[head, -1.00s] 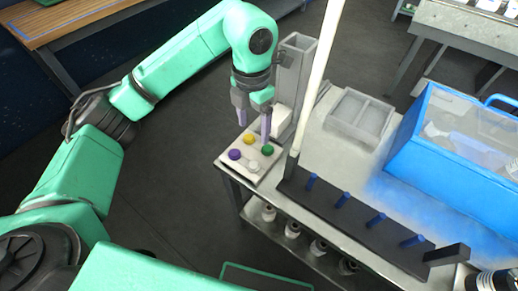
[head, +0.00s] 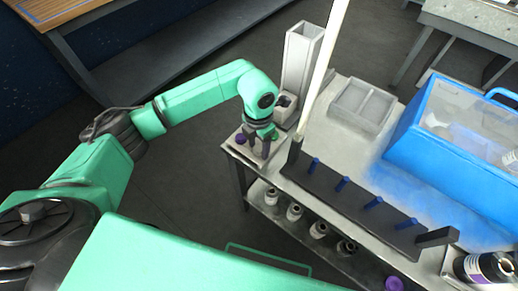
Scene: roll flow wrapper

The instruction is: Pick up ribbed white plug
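A light board (head: 246,156) sits at the near left corner of the table, with a purple plug (head: 240,140) at its left edge. My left gripper (head: 260,148) points down over the board, to the right of the purple plug. The gripper hides most of the board, and I cannot make out the ribbed white plug now. I cannot tell whether the fingers are open or closed on something. My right gripper is out of view.
A tall grey holder (head: 300,58) stands just behind the gripper, beside a slanting white pole (head: 325,60). A black rack (head: 352,203) with blue pegs lies to the right. A grey divided tray (head: 361,106) and a blue bin (head: 425,150) stand farther right.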

